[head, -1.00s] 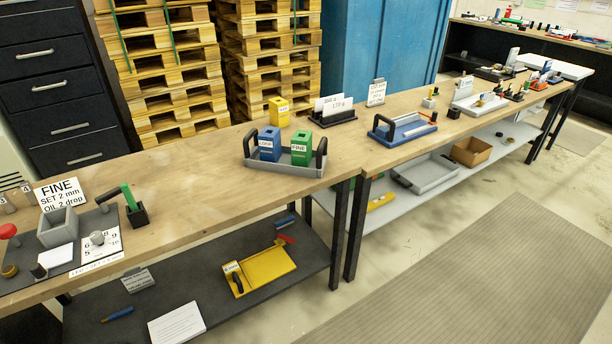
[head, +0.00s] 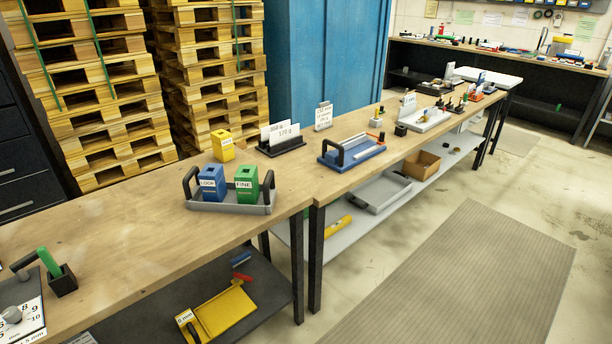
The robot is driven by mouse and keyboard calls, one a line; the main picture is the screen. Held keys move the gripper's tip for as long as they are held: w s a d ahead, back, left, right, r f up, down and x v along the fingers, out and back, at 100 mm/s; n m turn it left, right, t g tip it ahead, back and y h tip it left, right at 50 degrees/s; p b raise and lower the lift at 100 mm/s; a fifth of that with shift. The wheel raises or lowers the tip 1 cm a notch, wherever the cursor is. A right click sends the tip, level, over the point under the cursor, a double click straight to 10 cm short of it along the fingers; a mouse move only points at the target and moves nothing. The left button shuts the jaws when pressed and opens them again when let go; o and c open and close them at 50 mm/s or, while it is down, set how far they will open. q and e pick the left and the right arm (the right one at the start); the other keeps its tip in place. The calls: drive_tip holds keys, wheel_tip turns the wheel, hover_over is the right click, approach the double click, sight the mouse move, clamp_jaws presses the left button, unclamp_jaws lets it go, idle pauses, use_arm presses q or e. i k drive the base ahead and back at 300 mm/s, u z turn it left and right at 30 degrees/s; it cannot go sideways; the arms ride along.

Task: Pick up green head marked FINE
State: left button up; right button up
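The green head marked FINE (head: 246,184) stands upright in a grey tray (head: 232,208) with a black handle at each end, on the wooden bench. A blue head marked LOOP (head: 212,183) stands just left of it in the same tray. A yellow head (head: 222,146) stands on the bench behind the tray, outside it. Neither of my grippers shows in the head view.
A black holder with white cards (head: 281,138) and a blue tray with a black handle (head: 352,150) are further right. A green-handled tool (head: 50,264) stands in a black block at left. The bench between is clear. Pallets (head: 85,80) stand behind.

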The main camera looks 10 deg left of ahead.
sight(247, 185)
drive_tip(key=z, duration=0.3)
drive_tip(key=i, duration=0.95)
drive_tip(key=u, duration=0.2)
